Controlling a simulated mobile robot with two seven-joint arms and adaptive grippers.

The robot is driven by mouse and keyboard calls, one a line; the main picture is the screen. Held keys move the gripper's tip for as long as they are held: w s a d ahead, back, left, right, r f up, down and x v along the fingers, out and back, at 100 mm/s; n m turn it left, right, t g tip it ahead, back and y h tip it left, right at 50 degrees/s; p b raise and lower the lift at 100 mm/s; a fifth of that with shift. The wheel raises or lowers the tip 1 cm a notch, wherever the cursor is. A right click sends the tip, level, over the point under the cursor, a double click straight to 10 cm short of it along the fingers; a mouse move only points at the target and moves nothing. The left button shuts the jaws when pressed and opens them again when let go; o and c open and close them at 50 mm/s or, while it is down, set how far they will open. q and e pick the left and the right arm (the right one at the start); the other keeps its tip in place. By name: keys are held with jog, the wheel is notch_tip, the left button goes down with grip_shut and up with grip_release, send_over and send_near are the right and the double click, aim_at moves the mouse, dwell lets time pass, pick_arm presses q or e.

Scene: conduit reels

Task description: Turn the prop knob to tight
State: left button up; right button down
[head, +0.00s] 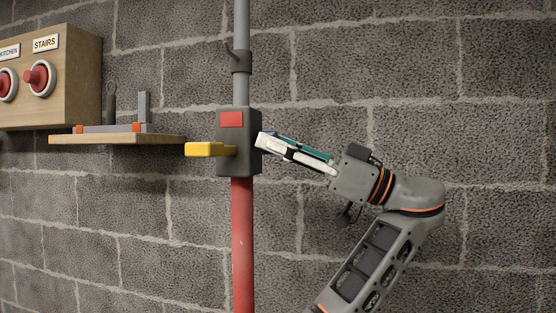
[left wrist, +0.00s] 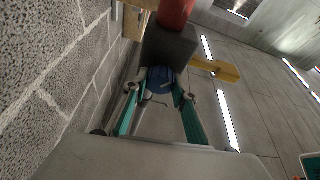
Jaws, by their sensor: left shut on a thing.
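The prop is an upright pole with a dark grey box (head: 240,160), a grey tube (head: 241,90) above and a red tube (head: 242,240) below. A yellow lever (head: 208,149) sticks out to the left of the box, and a red label (head: 231,119) is on its face. My left gripper (head: 263,142) reaches the right side of the box. My right gripper is not in view.
A wooden shelf (head: 120,139) with a grey and orange item (head: 112,127) is fixed to the block wall left of the pole. A wooden box (head: 75,50) with red buttons (head: 38,77) and signs hangs above it. The wall right of the pole is clear.

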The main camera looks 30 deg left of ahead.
pick_arm(q)
jog(key=shift+s+f+m+t+b, duration=0.1)
jog(key=shift+m+t+b, duration=0.75)
jog(key=shift+m, duration=1)
jog(key=shift+m+t+b, duration=0.85)
jog(key=shift+m, duration=1)
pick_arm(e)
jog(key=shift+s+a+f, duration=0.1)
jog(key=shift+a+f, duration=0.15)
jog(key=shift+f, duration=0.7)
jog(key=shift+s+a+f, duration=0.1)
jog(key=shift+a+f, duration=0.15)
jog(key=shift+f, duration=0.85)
pick_arm(q)
jog(key=o, duration=1.1)
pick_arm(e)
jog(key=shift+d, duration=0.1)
